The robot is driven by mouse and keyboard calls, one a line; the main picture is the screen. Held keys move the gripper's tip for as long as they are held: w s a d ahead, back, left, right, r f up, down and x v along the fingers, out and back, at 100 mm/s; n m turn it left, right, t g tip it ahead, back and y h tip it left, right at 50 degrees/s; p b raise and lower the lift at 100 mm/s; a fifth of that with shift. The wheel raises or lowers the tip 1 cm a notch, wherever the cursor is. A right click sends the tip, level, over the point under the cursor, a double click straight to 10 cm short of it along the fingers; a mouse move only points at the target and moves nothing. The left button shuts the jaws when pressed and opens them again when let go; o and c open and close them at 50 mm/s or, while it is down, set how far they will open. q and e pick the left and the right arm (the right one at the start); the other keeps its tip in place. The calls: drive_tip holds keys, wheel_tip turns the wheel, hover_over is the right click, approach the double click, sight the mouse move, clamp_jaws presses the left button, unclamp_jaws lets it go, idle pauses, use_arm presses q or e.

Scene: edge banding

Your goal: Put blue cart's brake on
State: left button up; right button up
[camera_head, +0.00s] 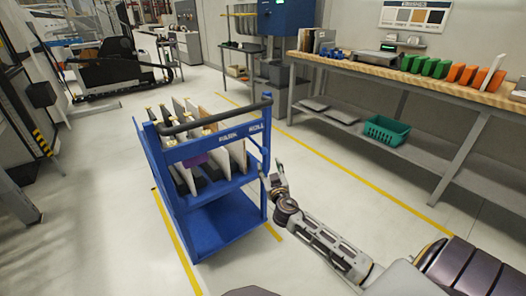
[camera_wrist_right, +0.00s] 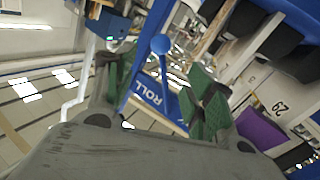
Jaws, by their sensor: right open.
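The blue cart (camera_head: 222,222) stands on the floor left of centre in the head view, with a dark push handle along its top. My right gripper (camera_head: 274,178) is just right of the cart's near right post. In the right wrist view, my right gripper (camera_wrist_right: 160,85) is open, its green-padded fingers spread apart. A blue lever with a round knob (camera_wrist_right: 161,45) shows in the gap between the fingers, beside the cart's blue panel lettered ROLL (camera_wrist_right: 150,92). I cannot tell whether it is the brake or how it is set. My left gripper is out of view.
Upright boards (camera_head: 238,155) stand in the cart, with a purple item among them. A workbench (camera_head: 400,77) with green and orange blocks runs along the right, a green basket (camera_head: 386,130) on its lower shelf. Yellow lines mark the floor, which is clear right of the cart.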

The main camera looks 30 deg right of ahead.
sight(264, 152)
drive_tip(key=shift+b+x, duration=0.35)
drive_tip(key=shift+x, duration=3.9)
drive_tip(key=shift+b+x, duration=0.35)
drive_tip(key=shift+x, duration=1.45)
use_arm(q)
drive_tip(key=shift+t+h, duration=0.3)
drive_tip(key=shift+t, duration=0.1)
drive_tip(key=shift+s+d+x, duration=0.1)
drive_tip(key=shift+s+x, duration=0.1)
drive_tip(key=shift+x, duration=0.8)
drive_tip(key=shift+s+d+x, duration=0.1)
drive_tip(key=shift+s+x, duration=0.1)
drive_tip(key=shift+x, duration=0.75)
use_arm(e)
drive_tip(key=shift+w+d, duration=0.25)
drive_tip(key=shift+w, duration=0.45)
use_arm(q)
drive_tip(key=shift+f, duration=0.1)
